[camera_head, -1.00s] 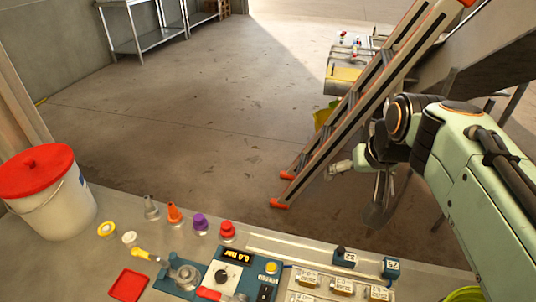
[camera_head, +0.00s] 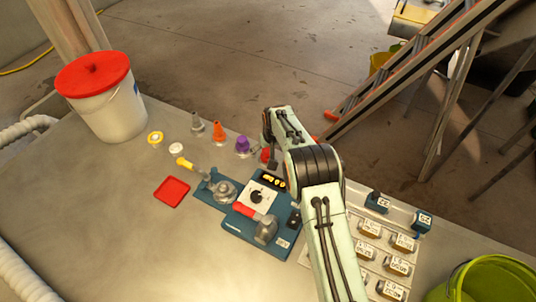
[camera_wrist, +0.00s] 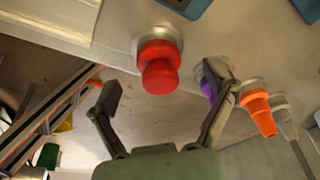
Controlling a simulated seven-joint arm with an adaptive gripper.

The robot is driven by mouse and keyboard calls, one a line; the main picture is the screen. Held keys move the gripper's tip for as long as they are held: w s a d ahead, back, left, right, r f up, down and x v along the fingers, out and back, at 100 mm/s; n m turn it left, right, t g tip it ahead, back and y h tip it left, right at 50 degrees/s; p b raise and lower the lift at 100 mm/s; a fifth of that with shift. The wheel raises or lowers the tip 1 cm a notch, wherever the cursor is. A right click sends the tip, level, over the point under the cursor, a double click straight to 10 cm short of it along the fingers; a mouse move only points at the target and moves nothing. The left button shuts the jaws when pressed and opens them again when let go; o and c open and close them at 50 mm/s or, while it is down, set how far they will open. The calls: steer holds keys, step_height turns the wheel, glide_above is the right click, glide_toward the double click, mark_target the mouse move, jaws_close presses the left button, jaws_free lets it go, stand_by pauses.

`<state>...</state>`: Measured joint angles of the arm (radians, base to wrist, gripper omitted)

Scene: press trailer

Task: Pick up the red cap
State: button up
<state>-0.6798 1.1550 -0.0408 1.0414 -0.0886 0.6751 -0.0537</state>
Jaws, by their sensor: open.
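The red cap (camera_wrist: 158,68) is a stepped, rounded piece on a pale round base at the upper middle of the wrist view. In the head view the red cap (camera_head: 265,156) stands at the right end of a row of coloured caps, partly hidden by my arm. My gripper (camera_wrist: 167,88) is open and empty, with one finger on each side of the red cap in the picture. I cannot tell how far the fingertips are from it. In the head view my gripper is mostly hidden behind my arm.
A purple cap (camera_head: 242,146), an orange cap (camera_head: 219,131) and a grey cap (camera_head: 197,124) stand close by. In the wrist view the right finger overlaps the purple cap (camera_wrist: 207,90). A blue control panel (camera_head: 237,214) lies in front. A red-lidded bucket (camera_head: 118,112) stands left.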

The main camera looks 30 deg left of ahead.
steer(key=shift+x, duration=1.25)
steer(key=c, duration=1.4)
